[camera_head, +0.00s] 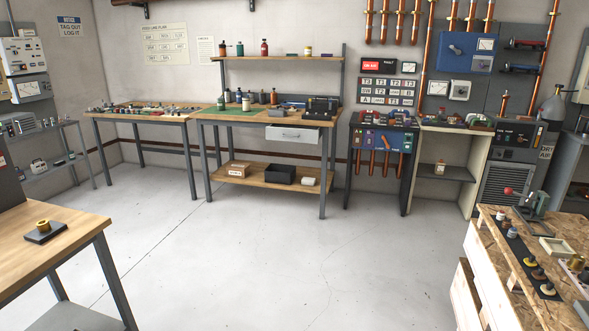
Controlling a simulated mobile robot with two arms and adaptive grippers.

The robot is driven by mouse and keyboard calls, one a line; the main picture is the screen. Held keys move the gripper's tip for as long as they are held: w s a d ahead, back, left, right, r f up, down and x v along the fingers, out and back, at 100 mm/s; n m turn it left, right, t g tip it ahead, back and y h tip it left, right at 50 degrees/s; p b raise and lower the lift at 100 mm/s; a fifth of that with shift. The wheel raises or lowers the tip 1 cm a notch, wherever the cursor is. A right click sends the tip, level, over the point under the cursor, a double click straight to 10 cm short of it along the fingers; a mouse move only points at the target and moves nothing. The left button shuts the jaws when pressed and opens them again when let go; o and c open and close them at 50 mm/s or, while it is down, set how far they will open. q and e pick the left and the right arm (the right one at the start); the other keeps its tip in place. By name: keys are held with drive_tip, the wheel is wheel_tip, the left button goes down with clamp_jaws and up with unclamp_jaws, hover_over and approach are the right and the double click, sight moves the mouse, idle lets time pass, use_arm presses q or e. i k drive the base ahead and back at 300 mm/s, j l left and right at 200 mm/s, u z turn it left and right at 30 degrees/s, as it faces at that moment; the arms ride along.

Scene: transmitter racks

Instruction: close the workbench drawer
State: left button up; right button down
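The workbench (219,122) stands against the far wall, with a wooden top, grey legs and a shelf above it. Its drawer (292,133) has a light grey front with a small dark handle, and sits under the right half of the top. The drawer appears to stick out toward me from under the top; how far is hard to tell from here. Neither of my grippers shows in this view.
Open floor (230,240) lies between me and the workbench. A wooden table (60,232) stands at the near left, and a chipboard crate (492,255) with small parts at the near right. A black box (281,174) sits on the workbench's lower shelf.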

sight(276, 134)
drive_tip(key=i+z, duration=0.1)
drive_tip(key=i, duration=2.35)
